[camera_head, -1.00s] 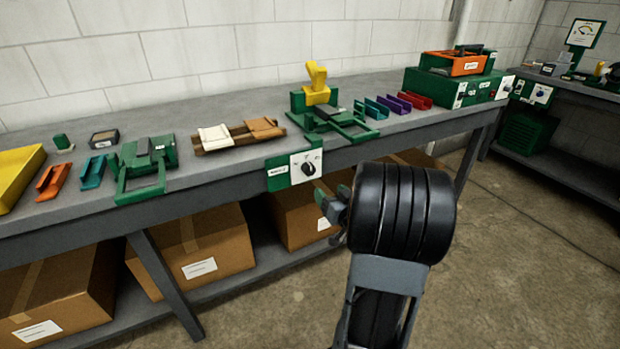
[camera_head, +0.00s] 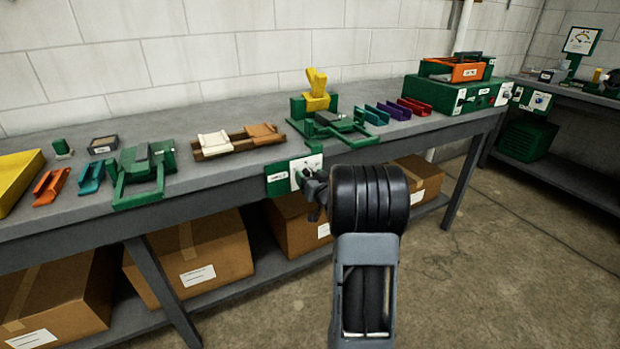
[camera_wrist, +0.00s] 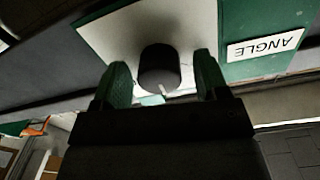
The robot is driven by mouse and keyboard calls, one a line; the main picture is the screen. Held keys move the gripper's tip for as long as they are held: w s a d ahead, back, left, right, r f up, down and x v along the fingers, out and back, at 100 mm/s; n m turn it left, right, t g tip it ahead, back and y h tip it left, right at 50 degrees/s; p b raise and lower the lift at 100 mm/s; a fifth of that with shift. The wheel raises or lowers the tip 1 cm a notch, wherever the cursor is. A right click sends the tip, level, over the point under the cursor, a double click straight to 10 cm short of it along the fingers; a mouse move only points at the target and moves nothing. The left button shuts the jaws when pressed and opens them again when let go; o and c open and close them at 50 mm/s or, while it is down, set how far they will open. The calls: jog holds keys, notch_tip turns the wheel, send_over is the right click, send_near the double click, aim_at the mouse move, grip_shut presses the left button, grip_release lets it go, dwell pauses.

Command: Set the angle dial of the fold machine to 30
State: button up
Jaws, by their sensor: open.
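The angle dial (camera_wrist: 160,68) is a black knob with a pale pointer mark, on a white plate (camera_wrist: 112,32) beside a green panel with an "ANGLE" label (camera_wrist: 266,46). In the wrist view the label appears upside down. My gripper (camera_wrist: 160,84) is open, with one green finger on each side of the knob; I cannot tell whether they touch it. In the head view my gripper (camera_head: 312,184) is at the white plate (camera_head: 303,166) on the bench front and hides the knob. The fold machine (camera_head: 330,122), green with a yellow lever (camera_head: 317,84), stands on the bench above. The dial's numbers are not readable.
The grey bench (camera_head: 225,181) carries a second green machine (camera_head: 143,170), a wooden tray (camera_head: 238,146) and several coloured channel pieces. Cardboard boxes (camera_head: 217,247) sit on the shelf below. The floor at right is clear.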

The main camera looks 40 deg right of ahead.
jog(key=c, duration=0.9)
jog(key=shift+f+n+b, duration=0.1)
jog(key=shift+n+b, duration=0.2)
jog(key=shift+b, duration=0.25)
jog(key=n+b, duration=0.2)
jog(key=shift+f+b, duration=0.2)
jog(key=shift+b, duration=0.15)
jog(key=n+b, duration=0.3)
jog(key=shift+n+b, duration=0.4)
jog(key=n+b, duration=0.3)
jog(key=shift+r+n+b, duration=0.2)
jog(key=shift+n+b, duration=0.7)
jog(key=shift+n, duration=0.6)
